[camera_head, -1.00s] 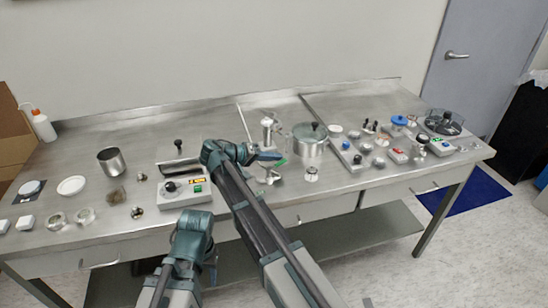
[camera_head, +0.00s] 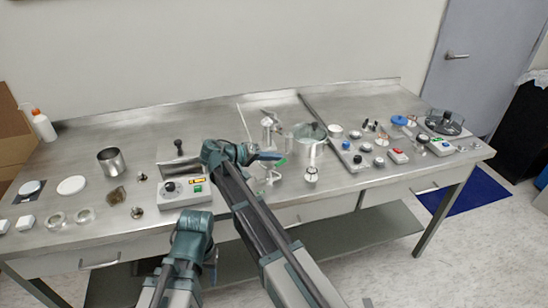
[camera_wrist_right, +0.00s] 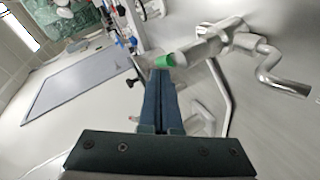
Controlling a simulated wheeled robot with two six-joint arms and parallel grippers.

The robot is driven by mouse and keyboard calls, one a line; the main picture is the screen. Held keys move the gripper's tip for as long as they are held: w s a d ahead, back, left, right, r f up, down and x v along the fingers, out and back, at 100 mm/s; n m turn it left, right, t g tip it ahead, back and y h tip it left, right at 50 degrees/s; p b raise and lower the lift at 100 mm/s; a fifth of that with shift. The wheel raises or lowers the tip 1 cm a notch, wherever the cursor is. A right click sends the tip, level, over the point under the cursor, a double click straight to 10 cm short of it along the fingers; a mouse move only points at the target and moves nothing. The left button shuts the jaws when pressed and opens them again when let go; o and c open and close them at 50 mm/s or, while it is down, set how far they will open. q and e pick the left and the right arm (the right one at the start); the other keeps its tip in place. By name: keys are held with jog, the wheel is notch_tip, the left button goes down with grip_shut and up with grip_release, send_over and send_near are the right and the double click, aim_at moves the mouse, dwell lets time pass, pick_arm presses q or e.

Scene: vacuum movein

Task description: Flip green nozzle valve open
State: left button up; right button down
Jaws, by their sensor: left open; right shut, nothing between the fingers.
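The green nozzle valve handle (camera_head: 281,162) shows just below the tips of my right gripper (camera_head: 277,156), over the middle of the bench. In the right wrist view the green handle (camera_wrist_right: 163,61) sits on a silver nozzle pipe, just beyond the tips of the shut fingers (camera_wrist_right: 154,78). The fingers hold nothing; I cannot tell if they touch the handle. The silver bent pipe (camera_wrist_right: 275,75) runs to the right of it. My left gripper (camera_head: 212,268) hangs low in front of the bench, open, its fingers largely hidden by its arm.
Knobs and small parts crowd the bench's right side. The metal bench (camera_head: 120,225) has clear room at its back left.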

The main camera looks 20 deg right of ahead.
jog(key=shift+s+a, duration=0.55)
jog(key=shift+a, duration=0.05)
pick_arm(q)
jog(key=shift+r, duration=0.1)
pick_arm(e)
jog(key=shift+w+r, duration=0.1)
